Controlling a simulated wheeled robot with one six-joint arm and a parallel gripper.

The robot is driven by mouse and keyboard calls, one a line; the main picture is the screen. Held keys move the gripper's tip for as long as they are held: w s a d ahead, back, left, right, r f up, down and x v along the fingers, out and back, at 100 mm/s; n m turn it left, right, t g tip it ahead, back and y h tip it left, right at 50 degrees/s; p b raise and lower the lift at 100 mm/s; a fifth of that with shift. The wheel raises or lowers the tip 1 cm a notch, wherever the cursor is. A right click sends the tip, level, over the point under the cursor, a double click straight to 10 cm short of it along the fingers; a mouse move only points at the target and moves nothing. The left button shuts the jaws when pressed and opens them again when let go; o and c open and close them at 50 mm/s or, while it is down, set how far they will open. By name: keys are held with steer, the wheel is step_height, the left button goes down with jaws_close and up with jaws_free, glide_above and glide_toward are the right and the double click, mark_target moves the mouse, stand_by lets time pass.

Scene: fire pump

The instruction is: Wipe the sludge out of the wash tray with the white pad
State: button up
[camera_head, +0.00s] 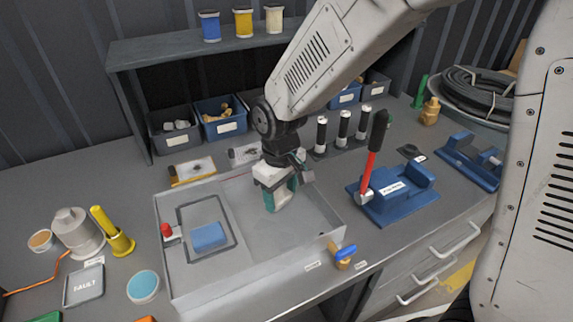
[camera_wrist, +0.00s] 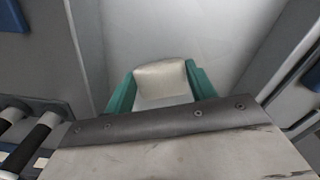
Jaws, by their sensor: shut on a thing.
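The grey wash tray (camera_head: 244,290) stands at the front of the bench, with low walls and a pale floor. My gripper (camera_head: 278,198) points down inside its right part. Its teal fingers are shut on the white pad, which sits between them in the wrist view (camera_wrist: 161,82). The pad is low over the tray floor; I cannot tell whether it touches. In the head view the fingers mostly hide the pad. I can make out no sludge on the visible tray floor; the patch under the gripper is hidden.
A blue sponge (camera_head: 208,237) lies inside a dark outlined frame in the tray's left part. A brass valve with a blue handle (camera_head: 344,254) is at the tray's front right corner. A blue fixture with a red lever (camera_head: 393,195) stands to the right. Bins (camera_head: 174,128) line the back.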

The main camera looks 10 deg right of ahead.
steer(key=shift+s+a+f, duration=0.1)
steer(key=shift+s+a, duration=0.15)
steer(key=shift+a, duration=0.5)
steer(key=shift+s+a, duration=0.1)
steer(key=shift+a, duration=0.15)
steer(key=shift+w+d, duration=0.3)
steer(key=shift+d, duration=0.65)
steer(key=shift+w+d, duration=0.25)
steer(key=shift+d, duration=0.65)
steer(key=shift+w+d, duration=0.1)
steer(key=shift+d, duration=0.1)
step_height(320, 180, up, 3)
steer(key=shift+f, duration=0.1)
steer(key=shift+r, duration=2.7)
steer(key=shift+a, duration=0.1)
